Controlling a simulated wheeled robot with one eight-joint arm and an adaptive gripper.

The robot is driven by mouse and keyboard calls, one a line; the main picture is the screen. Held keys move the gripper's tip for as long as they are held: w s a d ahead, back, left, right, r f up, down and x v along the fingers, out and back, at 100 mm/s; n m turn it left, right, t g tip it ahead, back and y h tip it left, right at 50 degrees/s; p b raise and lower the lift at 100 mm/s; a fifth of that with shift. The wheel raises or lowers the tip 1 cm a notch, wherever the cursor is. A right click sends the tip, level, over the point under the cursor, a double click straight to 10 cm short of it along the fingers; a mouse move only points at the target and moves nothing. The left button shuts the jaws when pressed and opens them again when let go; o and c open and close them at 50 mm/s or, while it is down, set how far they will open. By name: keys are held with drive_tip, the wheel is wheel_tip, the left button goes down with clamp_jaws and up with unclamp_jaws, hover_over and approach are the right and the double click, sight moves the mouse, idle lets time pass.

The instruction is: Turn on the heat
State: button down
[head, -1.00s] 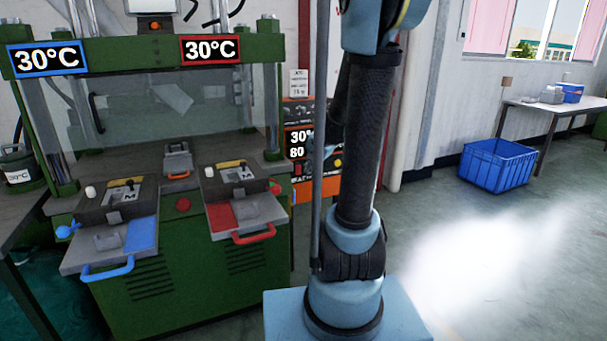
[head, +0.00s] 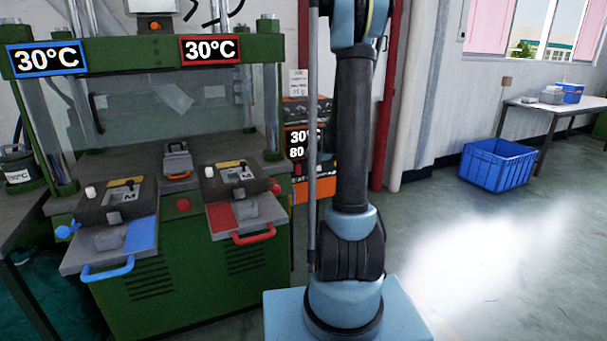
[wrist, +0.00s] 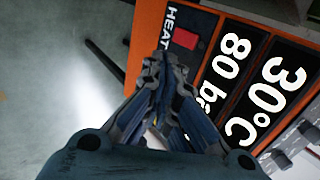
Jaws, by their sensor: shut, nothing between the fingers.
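In the wrist view, an orange control panel (wrist: 141,50) fills the upper middle, turned on its side. It carries a "HEAT" label (wrist: 170,22), a red switch (wrist: 186,38) beside the label, and a black display (wrist: 262,95) reading 30°C and 80 bar. My gripper (wrist: 160,62) is shut and empty. Its fingertips appear just below and left of the red switch; I cannot tell whether they touch the panel. In the head view, the display (head: 296,145) is partly hidden behind my arm. The gripper is out of that view.
A green press (head: 190,290) stands at the left, with a blue 30°C display (head: 47,58) and a red 30°C display (head: 211,49). Red pipe (head: 385,110) rises behind my arm. A blue crate (head: 497,165) sits on the floor at right. Floor in front is open.

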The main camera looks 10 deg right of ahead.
sight(298, 170)
drive_tip(key=shift+w+f, duration=0.1)
idle(0.3)
drive_tip(key=shift+w+a+r+x, duration=0.1)
drive_tip(key=shift+w+r+x, duration=0.2)
drive_tip(key=shift+x, duration=1.85)
drive_tip(key=shift+w+a+r+x, duration=0.1)
drive_tip(key=shift+w+r+x, duration=0.2)
drive_tip(key=shift+x, duration=1.85)
drive_tip(key=shift+w+r+x, duration=0.2)
drive_tip(key=shift+w+x, duration=0.05)
drive_tip(key=shift+x, duration=1.9)
drive_tip(key=shift+w+a+f, duration=0.1)
drive_tip(key=shift+w+f, duration=0.15)
drive_tip(key=shift+w, duration=0.1)
drive_tip(key=shift+r, duration=0.1)
